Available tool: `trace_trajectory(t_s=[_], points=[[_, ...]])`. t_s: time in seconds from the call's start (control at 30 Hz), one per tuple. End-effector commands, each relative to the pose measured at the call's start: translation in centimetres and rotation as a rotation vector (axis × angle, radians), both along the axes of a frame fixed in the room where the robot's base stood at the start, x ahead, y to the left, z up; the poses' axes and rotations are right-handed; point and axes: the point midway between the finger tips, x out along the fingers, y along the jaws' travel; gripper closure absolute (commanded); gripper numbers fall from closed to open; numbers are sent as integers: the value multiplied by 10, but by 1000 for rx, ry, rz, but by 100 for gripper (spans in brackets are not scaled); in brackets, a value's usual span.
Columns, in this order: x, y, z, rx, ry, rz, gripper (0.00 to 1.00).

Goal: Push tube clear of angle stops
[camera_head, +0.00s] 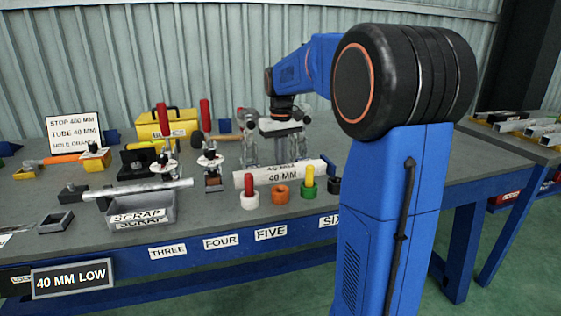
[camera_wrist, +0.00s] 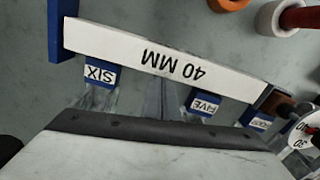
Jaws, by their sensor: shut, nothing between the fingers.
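A long white bar marked 40 MM, which looks like the tube (camera_head: 291,174), lies on the bench behind the small cups. In the wrist view the same tube (camera_wrist: 140,55) runs slanting across the picture. Small blue blocks tagged SIX (camera_wrist: 101,74), FIVE (camera_wrist: 205,104) and apparently FOUR stand along its lower side; they look like the angle stops. A taller blue piece (camera_wrist: 57,28) stands at its left end. Contact between tube and blocks is hard to tell. My gripper (camera_head: 283,130) is shut and empty above the bench, behind the tube; its fingertips are not clear.
White (camera_head: 249,201), orange (camera_head: 281,195) and green cups stand in front of the tube. Red-handled clamps (camera_head: 207,150) stand to its left. A yellow box (camera_head: 167,126) stands at the back.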

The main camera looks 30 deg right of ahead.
Motion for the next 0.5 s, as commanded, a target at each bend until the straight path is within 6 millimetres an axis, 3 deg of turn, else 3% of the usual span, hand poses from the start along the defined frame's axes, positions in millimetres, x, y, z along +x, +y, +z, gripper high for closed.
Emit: trace_trajectory(t_s=[0.2,0.5], points=[[-21,2,1,0,0,-1,100],[-23,2,0,0,0,0,100]])
